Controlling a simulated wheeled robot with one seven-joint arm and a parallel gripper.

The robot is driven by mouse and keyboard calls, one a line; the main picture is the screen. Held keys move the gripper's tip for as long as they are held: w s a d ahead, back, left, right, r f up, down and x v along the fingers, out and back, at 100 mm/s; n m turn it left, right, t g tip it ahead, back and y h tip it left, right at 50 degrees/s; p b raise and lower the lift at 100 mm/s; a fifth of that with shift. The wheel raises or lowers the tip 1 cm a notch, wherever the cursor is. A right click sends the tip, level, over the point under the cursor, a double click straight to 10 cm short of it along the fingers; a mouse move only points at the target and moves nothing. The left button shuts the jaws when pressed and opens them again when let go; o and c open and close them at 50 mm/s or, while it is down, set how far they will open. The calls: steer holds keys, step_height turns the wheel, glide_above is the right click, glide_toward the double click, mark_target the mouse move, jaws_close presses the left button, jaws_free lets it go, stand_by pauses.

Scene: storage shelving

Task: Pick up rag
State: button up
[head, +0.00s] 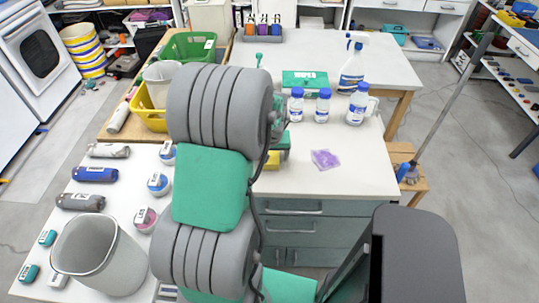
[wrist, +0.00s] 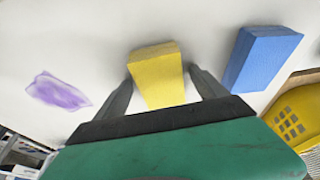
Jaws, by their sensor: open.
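The rag is likely the crumpled purple cloth (head: 325,159) lying flat on the white tabletop, right of my arm in the head view. It also shows in the wrist view as a purple patch (wrist: 58,92) at the left, apart from the fingers. My gripper (wrist: 160,74) is open, its two dark fingers spread. A yellow block (wrist: 157,72) shows between and beyond the fingertips; I cannot tell whether they touch it. In the head view my arm hides the gripper.
A blue block (wrist: 263,57) lies right of the yellow one, near a yellow basket (wrist: 297,117). Several blue-capped bottles (head: 322,106), a spray bottle (head: 352,70) and a green wipes box (head: 305,80) stand behind the cloth. The tabletop (head: 350,183) around and before the cloth is clear.

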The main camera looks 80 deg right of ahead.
steer(key=shift+f, duration=0.1)
stand_by(0.3)
steer(key=shift+c, duration=0.4)
steer(key=c, duration=1.3)
